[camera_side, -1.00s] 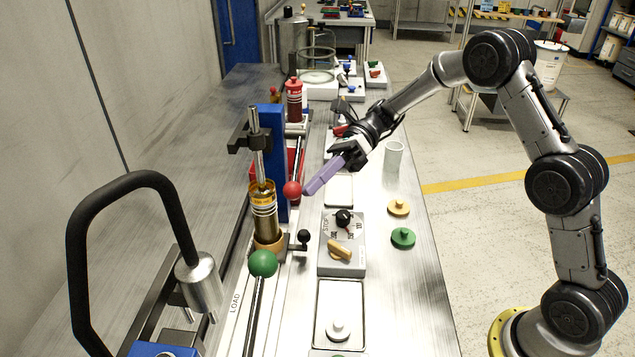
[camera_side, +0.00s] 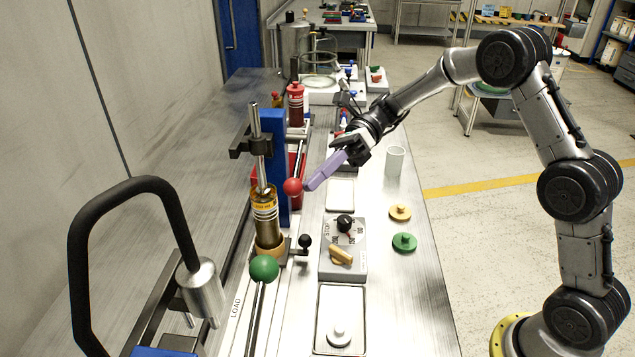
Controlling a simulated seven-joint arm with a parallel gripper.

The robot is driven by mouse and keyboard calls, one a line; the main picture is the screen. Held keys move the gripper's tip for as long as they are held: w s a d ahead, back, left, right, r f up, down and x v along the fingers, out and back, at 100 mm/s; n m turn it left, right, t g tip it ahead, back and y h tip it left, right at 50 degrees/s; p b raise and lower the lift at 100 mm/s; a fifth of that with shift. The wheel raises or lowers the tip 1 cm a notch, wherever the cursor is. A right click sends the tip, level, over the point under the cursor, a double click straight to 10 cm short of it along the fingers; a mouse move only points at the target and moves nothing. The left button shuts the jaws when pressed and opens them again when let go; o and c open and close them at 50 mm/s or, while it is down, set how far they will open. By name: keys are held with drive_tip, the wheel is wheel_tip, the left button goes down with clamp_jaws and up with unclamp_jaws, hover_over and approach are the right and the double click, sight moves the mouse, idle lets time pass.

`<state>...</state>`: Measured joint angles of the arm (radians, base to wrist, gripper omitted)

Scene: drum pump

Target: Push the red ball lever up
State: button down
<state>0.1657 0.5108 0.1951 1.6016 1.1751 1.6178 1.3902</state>
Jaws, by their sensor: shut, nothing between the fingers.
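The red ball (camera_side: 293,187) sits at the low near end of a thin metal lever that slopes up and back beside the blue column (camera_side: 272,140). My gripper (camera_side: 312,184) has purple fingers, shut with nothing between them. Their tips are just right of the red ball, at about its height. They look touching or very close; I cannot tell which.
A green ball lever (camera_side: 264,268) and a small black-knobbed lever (camera_side: 305,241) stand nearer the camera.

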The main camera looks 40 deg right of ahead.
drive_tip(key=shift+a+r, duration=0.15)
drive_tip(key=shift+r, duration=1.6)
